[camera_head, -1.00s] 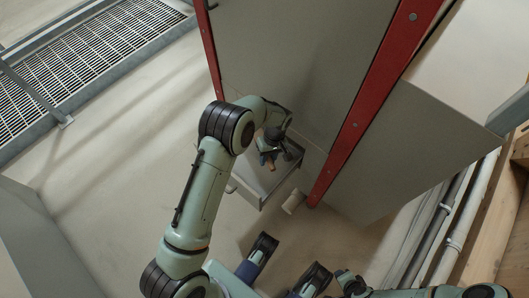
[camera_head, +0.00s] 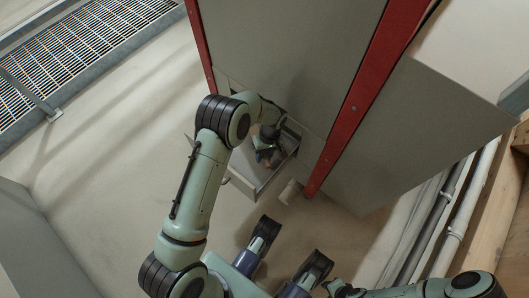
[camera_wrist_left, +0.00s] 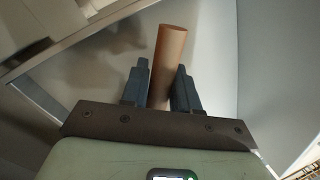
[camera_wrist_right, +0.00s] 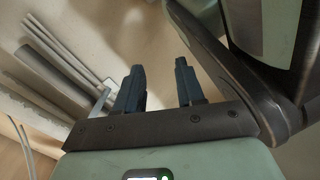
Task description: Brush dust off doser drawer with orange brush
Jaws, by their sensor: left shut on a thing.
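The doser drawer (camera_head: 244,187) is a grey metal tray pulled out at the foot of the grey cabinet. My left gripper (camera_head: 264,156) is inside the drawer's outline, over its interior. In the left wrist view my left gripper (camera_wrist_left: 161,88) is shut on a brownish-orange cylindrical handle (camera_wrist_left: 169,50), which I take to be the brush. The bristles are hidden, and I cannot tell whether they touch the drawer floor. No dust can be made out. My right gripper (camera_wrist_right: 160,88) is open and empty in the right wrist view, away from the drawer.
The grey cabinet (camera_head: 285,50) with red posts (camera_head: 352,105) rises over the drawer. Pipes (camera_head: 465,200) run at the right, and a floor grate (camera_head: 85,55) lies upper left. The floor left of the drawer is clear.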

